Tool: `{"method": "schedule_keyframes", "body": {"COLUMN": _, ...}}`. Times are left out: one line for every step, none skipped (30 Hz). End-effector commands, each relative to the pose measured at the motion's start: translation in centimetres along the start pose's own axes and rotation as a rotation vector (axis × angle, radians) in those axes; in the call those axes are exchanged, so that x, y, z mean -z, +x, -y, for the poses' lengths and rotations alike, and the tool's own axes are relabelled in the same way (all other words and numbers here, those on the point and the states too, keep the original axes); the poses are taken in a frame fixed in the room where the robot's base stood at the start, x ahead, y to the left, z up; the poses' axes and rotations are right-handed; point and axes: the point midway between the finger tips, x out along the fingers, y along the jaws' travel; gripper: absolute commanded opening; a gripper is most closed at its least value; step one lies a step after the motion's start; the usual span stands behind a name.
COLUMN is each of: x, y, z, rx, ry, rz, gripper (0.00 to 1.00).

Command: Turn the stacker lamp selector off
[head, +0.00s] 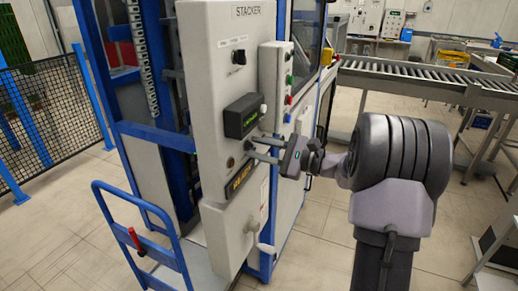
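The stacker cabinet (208,80) is a pale grey panel marked "STACKER" at the top. A black rotary selector (239,57) sits high on its front under a small label too small to read; which way it points is unclear. I cannot tell whether this is the lamp selector. My gripper (250,147) reaches in from the right, at the lower part of the panel, well below that selector. Its two thin fingers are apart, with tips close to the panel beside a small dark part; contact is unclear. Nothing is seen held.
A small round fitting (231,162) and a yellow-lettered plate (240,179) are close by. A side box carries green and red buttons (289,80). A blue trolley (135,240) stands front left; a roller conveyor (430,80) runs behind right.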

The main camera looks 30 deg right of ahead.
Motion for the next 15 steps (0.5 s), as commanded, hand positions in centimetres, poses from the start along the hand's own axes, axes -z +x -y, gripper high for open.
{"method": "schedule_keyframes", "body": {"x": 0.0, "y": 0.0, "z": 0.0, "rx": 0.000, "ry": 0.000, "rz": 0.000, "gripper": 0.32}}
{"method": "schedule_keyframes", "body": {"x": 0.0, "y": 0.0, "z": 0.0, "rx": 0.000, "ry": 0.000, "rz": 0.000, "gripper": 0.32}}
{"method": "schedule_keyframes", "body": {"x": 0.0, "y": 0.0, "z": 0.0, "rx": 0.000, "ry": 0.000, "rz": 0.000, "gripper": 0.32}}
{"method": "schedule_keyframes", "body": {"x": 0.0, "y": 0.0, "z": 0.0, "rx": 0.000, "ry": 0.000, "rz": 0.000, "gripper": 0.32}}
{"method": "schedule_keyframes", "body": {"x": 0.0, "y": 0.0, "z": 0.0, "rx": 0.000, "ry": 0.000, "rz": 0.000, "gripper": 0.32}}
{"method": "schedule_keyframes", "body": {"x": 0.0, "y": 0.0, "z": 0.0, "rx": 0.000, "ry": 0.000, "rz": 0.000, "gripper": 0.32}}
{"method": "schedule_keyframes", "body": {"x": 0.0, "y": 0.0, "z": 0.0, "rx": 0.000, "ry": 0.000, "rz": 0.000, "gripper": 0.32}}
{"method": "schedule_keyframes", "body": {"x": 0.0, "y": 0.0, "z": 0.0, "rx": 0.001, "ry": 0.000, "rz": 0.000, "gripper": 0.32}}
{"method": "schedule_keyframes", "body": {"x": 0.0, "y": -0.1, "z": 0.0, "rx": 0.001, "ry": 0.000, "rz": 0.000, "gripper": 0.32}}
{"method": "schedule_keyframes", "body": {"x": 0.0, "y": -0.3, "z": 0.1, "rx": 0.001, "ry": 0.000, "rz": 0.000, "gripper": 0.32}}
{"method": "schedule_keyframes", "body": {"x": 0.0, "y": -0.5, "z": 0.1, "rx": 0.002, "ry": 0.000, "rz": -0.001, "gripper": 0.32}}
{"method": "schedule_keyframes", "body": {"x": 0.0, "y": -1.0, "z": 0.1, "rx": 0.002, "ry": 0.000, "rz": -0.001, "gripper": 0.32}}
{"method": "schedule_keyframes", "body": {"x": -0.1, "y": -1.5, "z": 0.2, "rx": 0.002, "ry": 0.001, "rz": -0.001, "gripper": 0.32}}
{"method": "schedule_keyframes", "body": {"x": -0.1, "y": -2.1, "z": 0.2, "rx": 0.003, "ry": 0.001, "rz": -0.002, "gripper": 0.32}}
{"method": "schedule_keyframes", "body": {"x": -0.1, "y": -3.1, "z": 0.2, "rx": 0.004, "ry": 0.002, "rz": -0.002, "gripper": 0.32}}
